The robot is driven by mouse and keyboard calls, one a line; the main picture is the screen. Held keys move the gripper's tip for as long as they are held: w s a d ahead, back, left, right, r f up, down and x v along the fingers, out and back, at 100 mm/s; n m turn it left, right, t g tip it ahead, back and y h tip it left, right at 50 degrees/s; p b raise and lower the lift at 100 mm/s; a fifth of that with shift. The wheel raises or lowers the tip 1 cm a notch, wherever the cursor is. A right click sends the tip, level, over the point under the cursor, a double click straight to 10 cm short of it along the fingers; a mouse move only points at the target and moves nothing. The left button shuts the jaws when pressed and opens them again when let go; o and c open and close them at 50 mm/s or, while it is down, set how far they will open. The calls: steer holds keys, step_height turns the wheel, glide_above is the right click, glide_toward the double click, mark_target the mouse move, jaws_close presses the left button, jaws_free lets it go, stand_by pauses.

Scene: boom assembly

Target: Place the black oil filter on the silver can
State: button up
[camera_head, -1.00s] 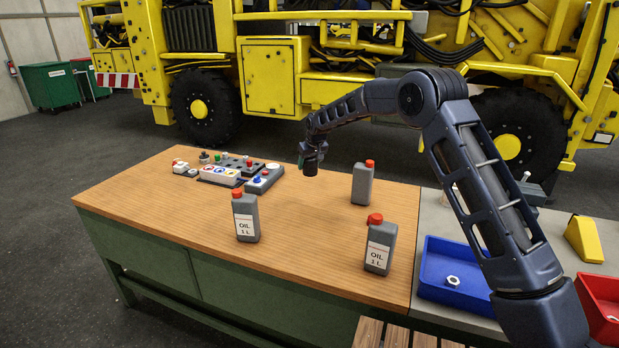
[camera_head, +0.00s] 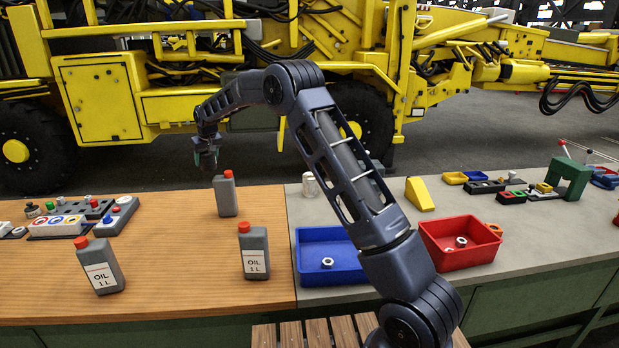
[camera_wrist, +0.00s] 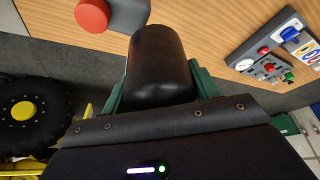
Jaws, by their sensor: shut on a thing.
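My gripper (camera_head: 207,150) is shut on the black oil filter (camera_wrist: 157,60), a dark cylinder held between green fingers in the wrist view. In the head view my gripper hangs at the far side of the wooden bench, up and left of an oil bottle; the filter is hard to make out there. The silver can (camera_head: 310,184) stands upright at the back left of the grey table, to the right of my gripper and clear of it.
Grey oil bottles with red caps stand on the wooden bench: one (camera_head: 226,195) near my gripper, two (camera_head: 254,252) (camera_head: 102,268) in front. A blue bin (camera_head: 328,262), a red bin (camera_head: 459,241) and a yellow wedge (camera_head: 418,194) are right. Control boxes (camera_head: 70,222) are left.

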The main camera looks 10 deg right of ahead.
steer(key=w+d+r+m, duration=0.1)
steer(key=w+d, duration=0.2)
steer(key=d, duration=0.4)
steer(key=w+d+r+m+h, duration=0.1)
steer(key=w+d, duration=0.3)
steer(key=d, duration=0.3)
steer(key=w+d+r+m, duration=0.1)
steer(key=w+d+r, duration=0.15)
steer(key=d, duration=0.45)
step_height(320, 180, up, 2)
steer(key=m+h, duration=0.2)
steer(key=m, duration=0.2)
glide_above(310, 173)
steer(key=s, duration=0.2)
steer(key=shift+t, duration=0.5)
step_height(310, 173, down, 19)
steer(key=shift+f, duration=0.1)
steer(key=shift+f, duration=0.15)
steer(key=o, duration=1.1)
steer(key=shift+o, duration=0.2)
